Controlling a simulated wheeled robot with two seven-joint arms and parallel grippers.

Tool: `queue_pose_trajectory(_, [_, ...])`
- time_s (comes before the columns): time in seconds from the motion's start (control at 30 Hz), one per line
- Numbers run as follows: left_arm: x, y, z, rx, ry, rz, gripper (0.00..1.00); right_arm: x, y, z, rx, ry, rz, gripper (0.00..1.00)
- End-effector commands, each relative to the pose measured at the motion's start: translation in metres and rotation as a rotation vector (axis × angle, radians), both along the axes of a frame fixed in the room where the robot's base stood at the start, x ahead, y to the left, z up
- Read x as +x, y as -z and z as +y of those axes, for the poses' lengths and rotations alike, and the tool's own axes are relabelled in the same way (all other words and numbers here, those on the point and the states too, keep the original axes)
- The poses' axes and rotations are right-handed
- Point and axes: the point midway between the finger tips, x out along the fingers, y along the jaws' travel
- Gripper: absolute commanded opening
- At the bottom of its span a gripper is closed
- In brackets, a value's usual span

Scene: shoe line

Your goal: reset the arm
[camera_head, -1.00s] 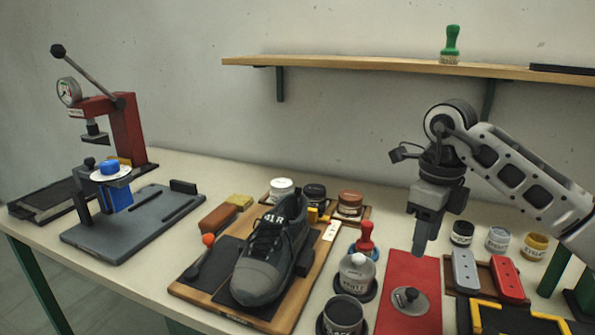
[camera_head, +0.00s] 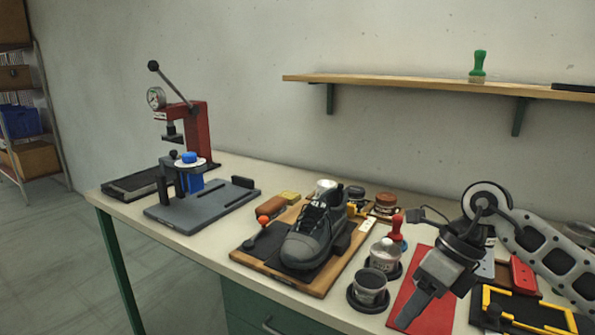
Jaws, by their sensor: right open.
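My right gripper (camera_head: 416,308) hangs over the red mat (camera_head: 435,316) at the right of the table, pointing down and to the left. It is open, and I see nothing between its fingers, which overlap from this angle. My right arm reaches in from the right edge. My left gripper is not in view. A grey and black shoe (camera_head: 314,238) sits on the wooden-framed board (camera_head: 318,287) left of my right gripper, apart from it.
A red press (camera_head: 198,138) and a grey fixture with a blue block (camera_head: 192,182) stand at the left. Jars (camera_head: 369,287) and a red-handled stamp (camera_head: 397,226) stand between shoe and gripper. A yellow-marked tray (camera_head: 525,327) lies right. A shelf (camera_head: 420,84) runs along the wall.

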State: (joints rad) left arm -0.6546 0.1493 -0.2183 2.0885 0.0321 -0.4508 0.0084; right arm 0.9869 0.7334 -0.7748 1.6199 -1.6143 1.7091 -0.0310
Motion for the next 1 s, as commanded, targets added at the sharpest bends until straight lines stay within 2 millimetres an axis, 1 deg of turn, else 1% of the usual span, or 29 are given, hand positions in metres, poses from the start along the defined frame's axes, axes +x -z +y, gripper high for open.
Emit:
queue_pose_trajectory(0.03, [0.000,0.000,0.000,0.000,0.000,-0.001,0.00,-0.007,0.008,0.019,0.076,-0.012,0.021,0.44])
queue_pose_trajectory(0.07, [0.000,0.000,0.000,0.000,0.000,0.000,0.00,-0.011,0.011,0.031,0.129,-0.014,0.030,0.44])
queue_pose_trajectory(0.17, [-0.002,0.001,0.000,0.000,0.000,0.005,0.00,-0.031,0.018,0.079,0.363,-0.009,0.091,0.44])
queue_pose_trajectory(0.2, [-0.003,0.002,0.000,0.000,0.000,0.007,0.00,-0.041,0.018,0.103,0.493,0.012,0.129,0.44])
queue_pose_trajectory(0.27, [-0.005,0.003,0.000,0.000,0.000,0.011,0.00,-0.056,0.010,0.137,0.722,0.076,0.208,0.44])
queue_pose_trajectory(0.3, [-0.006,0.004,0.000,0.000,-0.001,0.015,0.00,-0.063,0.002,0.154,0.878,0.144,0.269,0.44])
queue_pose_trajectory(0.37, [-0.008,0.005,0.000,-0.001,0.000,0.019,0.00,-0.067,-0.012,0.169,1.099,0.279,0.368,0.44])
queue_pose_trajectory(0.4, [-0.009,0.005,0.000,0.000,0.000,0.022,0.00,-0.066,-0.019,0.172,1.235,0.390,0.440,0.44])
queue_pose_trajectory(0.47, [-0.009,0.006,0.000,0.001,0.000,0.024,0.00,-0.059,-0.023,0.168,1.416,0.586,0.556,0.44])
queue_pose_trajectory(0.5, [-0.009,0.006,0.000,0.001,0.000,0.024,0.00,-0.053,-0.021,0.160,1.519,0.734,0.634,0.44])
queue_pose_trajectory(0.57, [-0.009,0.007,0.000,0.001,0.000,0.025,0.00,-0.044,-0.006,0.142,1.645,0.984,0.759,0.44])
queue_pose_trajectory(0.6, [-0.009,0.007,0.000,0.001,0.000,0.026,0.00,-0.040,0.011,0.127,1.707,1.167,0.844,0.44])
queue_pose_trajectory(0.67, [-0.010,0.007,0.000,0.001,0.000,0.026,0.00,-0.041,0.047,0.104,1.763,1.460,0.973,0.44])
queue_pose_trajectory(0.7, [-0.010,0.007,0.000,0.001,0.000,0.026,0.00,-0.047,0.073,0.089,1.772,1.655,1.056,0.44])
queue_pose_trajectory(0.77, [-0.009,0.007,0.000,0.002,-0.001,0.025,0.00,-0.062,0.111,0.072,1.750,1.913,1.162,0.44])
queue_pose_trajectory(0.8, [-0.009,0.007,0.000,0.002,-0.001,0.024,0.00,-0.075,0.134,0.064,1.719,2.067,1.222,0.44])
queue_pose_trajectory(0.87, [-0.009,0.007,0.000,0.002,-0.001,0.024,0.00,-0.096,0.164,0.054,1.659,2.266,1.303,0.44])
queue_pose_trajectory(0.9, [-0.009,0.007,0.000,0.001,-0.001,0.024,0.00,-0.110,0.181,0.050,-1.578,-2.330,-1.320,0.44])
queue_pose_trajectory(1.0, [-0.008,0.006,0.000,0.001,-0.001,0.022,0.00,-0.141,0.209,0.045,-1.340,-2.311,-1.280,0.44])
